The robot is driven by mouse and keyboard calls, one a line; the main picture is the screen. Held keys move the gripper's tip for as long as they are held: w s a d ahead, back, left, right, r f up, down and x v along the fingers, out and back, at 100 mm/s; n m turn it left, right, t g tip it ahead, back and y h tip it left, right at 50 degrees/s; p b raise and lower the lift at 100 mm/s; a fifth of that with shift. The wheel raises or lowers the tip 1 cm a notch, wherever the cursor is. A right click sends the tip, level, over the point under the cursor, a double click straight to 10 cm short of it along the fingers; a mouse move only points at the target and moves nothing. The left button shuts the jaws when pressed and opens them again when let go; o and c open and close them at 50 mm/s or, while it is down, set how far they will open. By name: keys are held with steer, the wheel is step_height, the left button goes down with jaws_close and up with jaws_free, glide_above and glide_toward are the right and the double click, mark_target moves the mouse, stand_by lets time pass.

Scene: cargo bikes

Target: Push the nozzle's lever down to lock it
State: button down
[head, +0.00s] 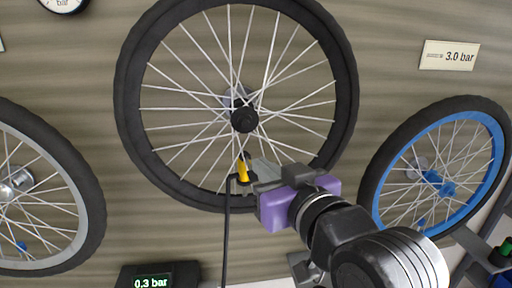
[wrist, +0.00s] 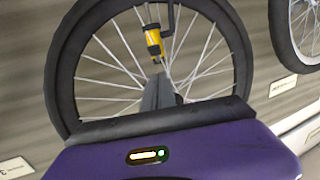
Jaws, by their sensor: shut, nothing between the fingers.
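The yellow nozzle (head: 243,170) sits low on the large black-rimmed wheel (head: 130,110), near its lower rim, with a dark hose hanging down from it. It also shows in the wrist view (wrist: 153,40), with a dark bracket-shaped part beside it that I cannot clearly tell as lever or hose end. My gripper (head: 255,172) is shut and empty, its fingertips just right of the nozzle. In the wrist view the shut fingers (wrist: 158,88) point at the nozzle's lower end. I cannot tell whether they touch it. The lever's position is unclear.
A grey-rimmed wheel (head: 92,195) hangs at the left and a blue-rimmed wheel (head: 374,190) at the right. A display reading 0.3 bar (head: 153,282) is at the lower left. A 3.0 bar sign (head: 448,56) and a round gauge (head: 63,3) are on the wall.

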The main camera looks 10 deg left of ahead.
steer(key=shift+p+v, duration=0.7)
steer(key=shift+v, duration=1.7)
steer(key=shift+r, duration=0.1)
step_height(320, 180, up, 5)
steer(key=t, duration=0.2)
steer(key=s+d+f+m+t+h, duration=0.2)
steer(key=s+d+f, duration=0.3)
steer(key=d+f, duration=0.25)
steer(key=s+d+f+m+t+h, duration=0.25)
steer(key=s+d+f, duration=0.25)
steer(key=d+f, duration=0.3)
steer(key=s+d+f+m+g+h, duration=0.1)
steer(key=s+d+f+g+h, duration=0.1)
steer(key=s+f, duration=0.6)
steer(key=s+d+f+m+g+h, duration=0.1)
steer(key=s+d+f+g, duration=0.3)
steer(key=s+f, duration=0.5)
steer(key=s+h, duration=0.1)
steer(key=s, duration=0.7)
steer(key=shift+s+d+f, duration=0.2)
steer(key=shift+w+h, duration=0.1)
steer(key=shift+h, duration=0.15)
